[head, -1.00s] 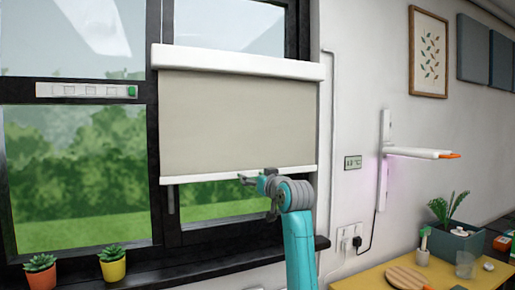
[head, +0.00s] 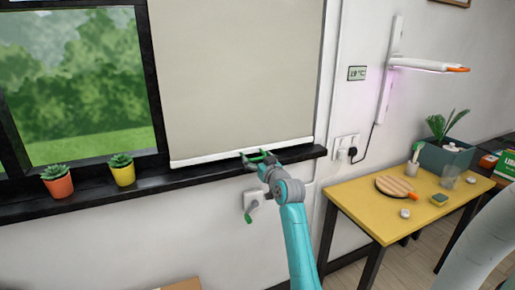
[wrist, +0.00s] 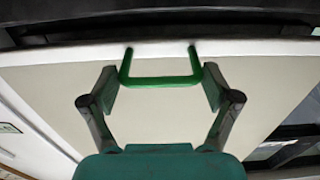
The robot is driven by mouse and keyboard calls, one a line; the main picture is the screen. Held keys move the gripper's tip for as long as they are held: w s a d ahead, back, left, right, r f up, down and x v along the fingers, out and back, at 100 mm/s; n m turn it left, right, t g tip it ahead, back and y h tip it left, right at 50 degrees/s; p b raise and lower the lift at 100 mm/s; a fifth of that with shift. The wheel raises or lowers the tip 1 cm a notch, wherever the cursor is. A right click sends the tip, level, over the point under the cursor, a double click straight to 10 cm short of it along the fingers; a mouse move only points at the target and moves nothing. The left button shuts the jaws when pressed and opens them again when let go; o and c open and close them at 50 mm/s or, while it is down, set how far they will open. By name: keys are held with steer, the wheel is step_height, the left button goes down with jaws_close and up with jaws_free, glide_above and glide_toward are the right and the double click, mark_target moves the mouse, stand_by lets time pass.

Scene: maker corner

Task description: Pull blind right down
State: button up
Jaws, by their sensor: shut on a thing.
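The beige roller blind (head: 235,75) hangs over the right part of the window in the head view. Its white bottom bar (head: 205,158) is level with the dark window sill (head: 90,202). A green pull handle (wrist: 160,80) projects from the bar in the wrist view. My gripper (head: 258,160) is at this handle, with its two fingers (wrist: 158,90) closed against the handle's sides. The blind's fabric (wrist: 160,120) fills much of the wrist view behind the fingers. The top of the blind is out of the head view.
An orange pot (head: 58,187) and a yellow pot (head: 123,175) with succulents stand on the sill, left of the blind. A yellow table (head: 350,205) is at the right. A white wall lamp (head: 425,65) juts out above it.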

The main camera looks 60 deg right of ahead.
steer(key=shift+s+d+f, duration=0.1)
steer(key=shift+d+f, duration=0.05)
steer(key=shift+f, duration=0.25)
steer(key=o, duration=1.4)
steer(key=shift+s+r, duration=0.1)
steer(key=shift+s, duration=0.05)
steer(key=v, duration=1.1)
steer(key=shift+s+a, duration=0.2)
steer(key=shift+a, duration=0.15)
